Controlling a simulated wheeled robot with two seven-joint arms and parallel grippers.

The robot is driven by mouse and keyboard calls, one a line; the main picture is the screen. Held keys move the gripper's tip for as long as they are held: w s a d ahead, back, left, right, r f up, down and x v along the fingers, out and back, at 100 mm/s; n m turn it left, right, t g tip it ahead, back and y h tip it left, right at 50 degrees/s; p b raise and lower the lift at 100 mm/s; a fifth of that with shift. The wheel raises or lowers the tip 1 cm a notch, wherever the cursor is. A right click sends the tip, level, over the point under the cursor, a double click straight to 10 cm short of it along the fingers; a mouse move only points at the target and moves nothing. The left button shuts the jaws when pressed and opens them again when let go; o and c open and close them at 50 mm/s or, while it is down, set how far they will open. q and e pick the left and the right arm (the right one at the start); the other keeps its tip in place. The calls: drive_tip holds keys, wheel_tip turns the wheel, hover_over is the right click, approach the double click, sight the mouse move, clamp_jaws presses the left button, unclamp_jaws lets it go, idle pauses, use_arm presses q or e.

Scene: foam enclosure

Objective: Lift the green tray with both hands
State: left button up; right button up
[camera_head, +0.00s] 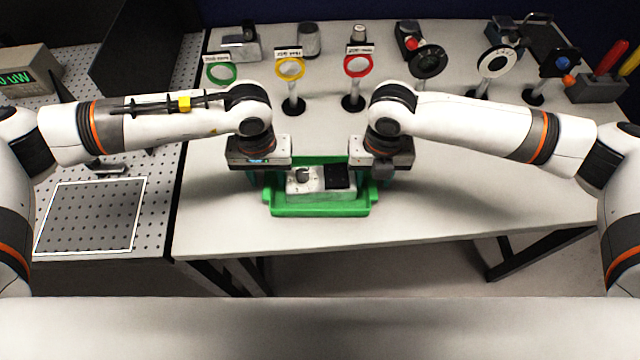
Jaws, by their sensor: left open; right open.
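The green tray (320,211) lies on the white table near its front edge. It holds a light box with a round knob (303,178) and a black block (338,177). My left gripper (266,178) is at the tray's left side, and my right gripper (378,172) is at its right side. Both point down and are open. The grippers and wrists hide the far corners of the tray. I cannot tell whether the fingers touch the tray's side handles.
Ring mounts on posts, green (221,71), yellow (290,69) and red (357,66), stand behind the tray. More optics stand at the back right. A perforated board (95,215) is at the left. The white table (450,200) is clear right of the tray.

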use_arm(q)
drive_tip(key=shift+f, duration=0.35)
use_arm(e)
drive_tip(key=shift+f, duration=0.35)
use_arm(q)
drive_tip(key=shift+c, duration=0.4)
use_arm(e)
drive_tip(key=shift+c, duration=0.4)
use_arm(q)
clamp_jaws()
use_arm(e)
clamp_jaws()
use_arm(q)
drive_tip(key=shift+r, duration=0.15)
use_arm(e)
drive_tip(key=shift+r, duration=0.15)
